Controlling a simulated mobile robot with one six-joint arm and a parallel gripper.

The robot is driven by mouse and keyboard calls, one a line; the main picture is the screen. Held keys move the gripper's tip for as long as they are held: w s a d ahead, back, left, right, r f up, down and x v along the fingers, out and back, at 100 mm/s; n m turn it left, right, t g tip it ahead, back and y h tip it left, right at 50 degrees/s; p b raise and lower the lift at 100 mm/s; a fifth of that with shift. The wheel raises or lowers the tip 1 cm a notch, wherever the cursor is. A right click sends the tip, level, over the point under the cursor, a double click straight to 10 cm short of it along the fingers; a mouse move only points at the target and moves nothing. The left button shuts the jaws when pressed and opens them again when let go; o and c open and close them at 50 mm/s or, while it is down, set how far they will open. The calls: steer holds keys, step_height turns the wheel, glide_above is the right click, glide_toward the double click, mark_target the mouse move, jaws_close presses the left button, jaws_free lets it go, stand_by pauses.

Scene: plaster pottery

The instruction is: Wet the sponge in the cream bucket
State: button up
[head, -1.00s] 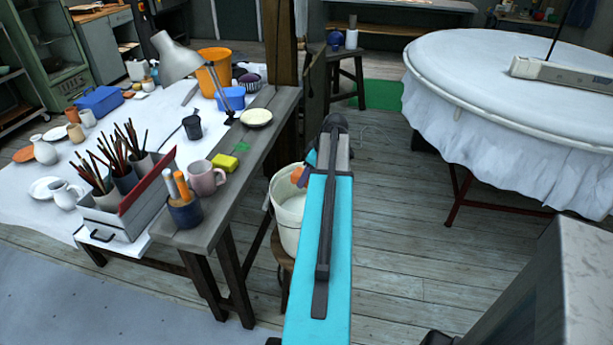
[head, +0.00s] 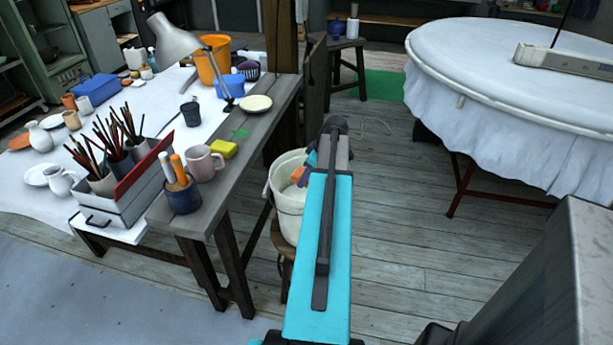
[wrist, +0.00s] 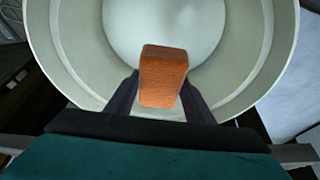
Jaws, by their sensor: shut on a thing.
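An orange sponge (wrist: 163,77) is held between the two dark fingers of my gripper (wrist: 162,98) in the wrist view. A small part of the sponge (head: 298,174) shows beside my arm in the head view. The cream bucket (head: 289,215) stands on a wooden stool, partly hidden behind my arm. In the wrist view the bucket's wall (wrist: 262,45) surrounds the sponge on the sides, with a pale round area in its middle. The sponge is over or within the bucket's opening; I cannot tell its depth or whether it touches water.
A table (head: 216,200) on the left holds a yellow sponge (head: 224,149), a pink mug (head: 204,163), a lamp (head: 178,38) and brushes. A cloth-covered round table (head: 510,90) is at the right. Bare floor (head: 410,230) lies between them.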

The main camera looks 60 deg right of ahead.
step_height(320, 180, down, 13)
steer(key=b, duration=0.6)
steer(key=shift+b, duration=0.35)
stand_by(0.7)
steer(key=shift+s+r, duration=0.1)
steer(key=shift+r, duration=0.05)
steer(key=shift+d+r, duration=0.1)
